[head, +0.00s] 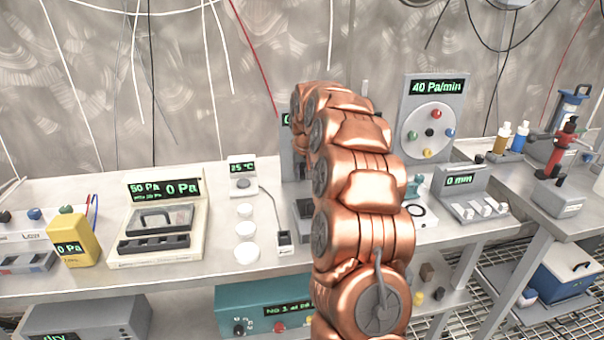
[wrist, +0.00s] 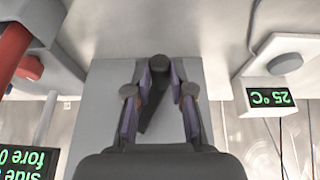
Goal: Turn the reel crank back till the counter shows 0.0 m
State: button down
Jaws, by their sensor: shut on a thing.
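In the wrist view my gripper (wrist: 160,78) has its two fingers on either side of a dark crank (wrist: 152,108) with a round end, in front of a light grey panel (wrist: 105,78). The fingers are shut on the crank. In the head view my copper-coloured arm covers the gripper and the crank. A grey upright housing (head: 292,165) shows just left of the arm, with a sliver of a green-lit display (head: 286,119) at its top. The rest of that display is hidden, so I cannot read the counter.
A small 25 °C display unit (head: 243,172) stands left of the arm, with white discs (head: 245,229) in front. A 40 Pa/min dial panel (head: 432,120) and a 0 mm unit (head: 462,190) stand to the right. A 0 Pa case (head: 160,225) sits further left.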

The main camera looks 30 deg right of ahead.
jog(key=h+b, duration=0.1)
jog(key=d+g+h+b, duration=0.1)
jog(key=h, duration=0.1)
jog(key=f+n+h+b, duration=0.1)
jog(key=b, duration=0.1)
jog(key=shift+s+d+g, duration=0.2)
jog(key=shift+s+g, duration=0.05)
jog(key=shift+g, duration=0.05)
jog(key=h+b, duration=0.1)
jog(key=d+g+h+b, duration=0.1)
jog(key=h, duration=0.1)
jog(key=n+h+b, duration=0.1)
jog(key=h+b, duration=0.1)
jog(key=shift+s+d+f+g, duration=0.1)
jog(key=shift+s+d+g, duration=0.2)
jog(key=shift+s, duration=0.1)
jog(key=h+b, duration=0.1)
jog(key=d+n+h+b, duration=0.1)
jog(key=h, duration=0.1)
jog(key=r+h+b, duration=0.1)
jog(key=h, duration=0.1)
jog(key=shift+s+d+n+g, duration=0.25)
jog(key=shift+s+n+g, duration=0.05)
jog(key=shift+g, duration=0.1)
jog(key=shift+s+d+r+n+h+b, duration=0.15)
jog(key=shift+r+n+h+b, duration=0.1)
jog(key=shift+h+b, duration=0.3)
jog(key=shift+d+r+n+h+b, duration=0.15)
jog(key=shift+n+h+b, duration=0.15)
jog(key=shift+h, duration=0.35)
